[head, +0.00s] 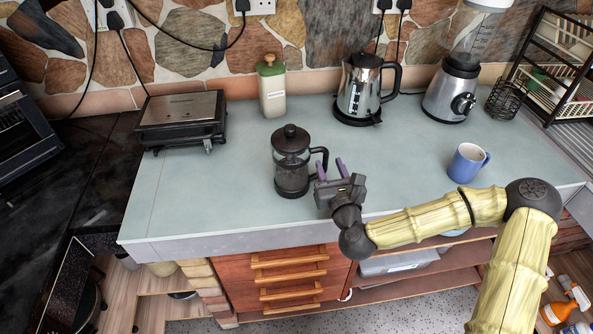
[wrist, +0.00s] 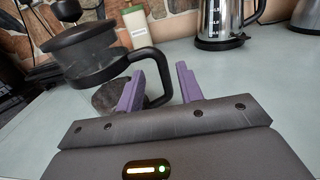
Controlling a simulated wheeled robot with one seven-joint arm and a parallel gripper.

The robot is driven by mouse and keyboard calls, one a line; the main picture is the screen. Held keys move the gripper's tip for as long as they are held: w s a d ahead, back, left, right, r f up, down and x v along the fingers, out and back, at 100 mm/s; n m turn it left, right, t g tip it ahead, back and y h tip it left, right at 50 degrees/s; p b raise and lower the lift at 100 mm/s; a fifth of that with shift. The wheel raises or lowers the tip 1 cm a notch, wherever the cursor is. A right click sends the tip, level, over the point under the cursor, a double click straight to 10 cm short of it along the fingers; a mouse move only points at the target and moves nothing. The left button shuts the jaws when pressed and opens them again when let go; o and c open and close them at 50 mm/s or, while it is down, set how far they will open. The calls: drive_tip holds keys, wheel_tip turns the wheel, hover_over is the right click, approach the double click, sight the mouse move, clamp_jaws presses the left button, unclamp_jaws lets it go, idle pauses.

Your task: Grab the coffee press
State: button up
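The coffee press (head: 291,162) stands upright near the front edge of the counter in the head view. It has a dark lid, a clear body with a dark band, and a black handle on its right side. In the wrist view the coffee press (wrist: 82,50) is at upper left, with its handle reaching toward my fingers. My gripper (head: 332,168) is just right of the press, at its handle. In the wrist view my gripper (wrist: 160,86) has its two purple fingers apart. The handle's lower part passes behind the left finger; I cannot tell whether they touch.
A grill (head: 182,117), a cream bottle (head: 271,88), a steel kettle (head: 358,88) and a blender (head: 454,90) stand along the back wall. A blue mug (head: 466,163) is on the right. Bare counter (head: 225,180) lies left of the press.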

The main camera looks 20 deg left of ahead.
sight(326, 157)
drive_tip(key=shift+w, duration=0.15)
drive_tip(key=shift+w, duration=0.1)
drive_tip(key=x, duration=0.5)
drive_tip(key=shift+f, duration=0.4)
clamp_jaws()
drive_tip(key=shift+r, duration=0.15)
idle(1.3)
